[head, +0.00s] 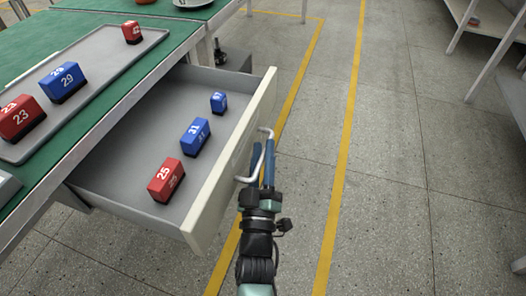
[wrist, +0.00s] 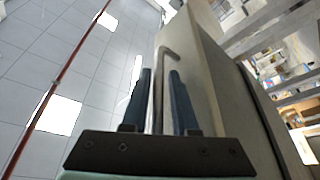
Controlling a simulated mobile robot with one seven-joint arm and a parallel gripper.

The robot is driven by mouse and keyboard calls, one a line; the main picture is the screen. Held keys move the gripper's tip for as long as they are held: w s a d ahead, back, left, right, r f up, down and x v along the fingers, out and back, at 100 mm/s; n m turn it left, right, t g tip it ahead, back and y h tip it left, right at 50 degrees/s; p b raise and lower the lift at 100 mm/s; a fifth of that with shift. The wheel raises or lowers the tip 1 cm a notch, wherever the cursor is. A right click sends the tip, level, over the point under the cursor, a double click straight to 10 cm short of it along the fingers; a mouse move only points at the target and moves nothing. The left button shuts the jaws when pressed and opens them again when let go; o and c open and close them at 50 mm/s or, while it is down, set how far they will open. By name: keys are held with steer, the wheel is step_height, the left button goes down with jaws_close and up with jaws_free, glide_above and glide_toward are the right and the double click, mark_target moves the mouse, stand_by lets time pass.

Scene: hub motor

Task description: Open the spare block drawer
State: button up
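The spare block drawer (head: 120,172) is pulled far out from under the green-topped bench in the head view. Inside lie a red block marked 25 (head: 166,180), a blue block marked 31 (head: 195,137) and a smaller blue block (head: 218,103). Its pale front panel carries a bent metal handle (head: 268,140). My gripper (head: 262,172) is at the handle, outside the front panel. In the wrist view the handle bar (wrist: 168,54) runs between the two dark blue fingers, which look closed on it. The contact itself is partly hidden.
A grey tray (head: 108,58) on the bench (head: 62,28) holds red and blue numbered blocks. The floor (head: 400,190) with yellow lines is clear right of my arm. White shelving (head: 500,30) stands at the upper right.

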steer(key=d+p+v, duration=0.1)
steer(key=p+v, duration=0.1)
steer(key=v, duration=1)
steer(key=shift+s+a, duration=0.35)
steer(key=shift+a, duration=0.2)
steer(key=shift+f, duration=0.15)
